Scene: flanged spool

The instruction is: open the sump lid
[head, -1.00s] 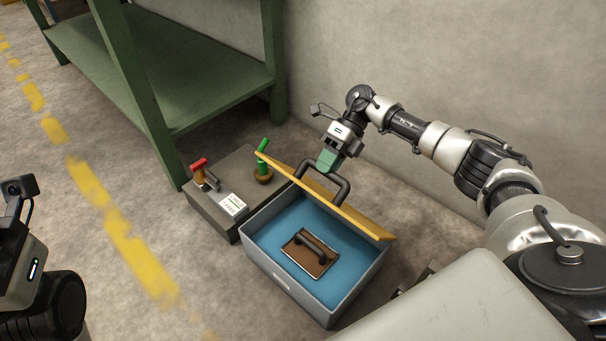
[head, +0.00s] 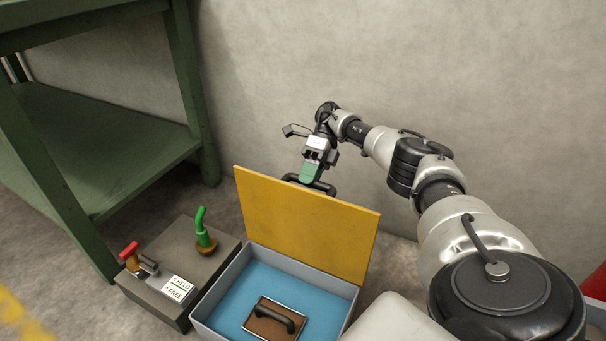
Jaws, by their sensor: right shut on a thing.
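The yellow sump lid (head: 305,225) stands up, roughly upright, along the back edge of the grey sump box (head: 208,302). Its yellow inner face is toward me. My right gripper (head: 308,180) is behind the lid's top edge, shut on the black lid handle (head: 326,188). Most of the handle is hidden behind the lid. The box is open and shows a blue inside (head: 262,283). A brown block with a black handle (head: 273,321) lies in it. My left gripper is out of view.
A grey block (head: 165,306) left of the box carries a red-handled valve (head: 130,250), a green lever (head: 201,225) and a white label (head: 178,288). A green shelf (head: 110,150) stands at the left. The concrete wall (head: 300,50) is close behind.

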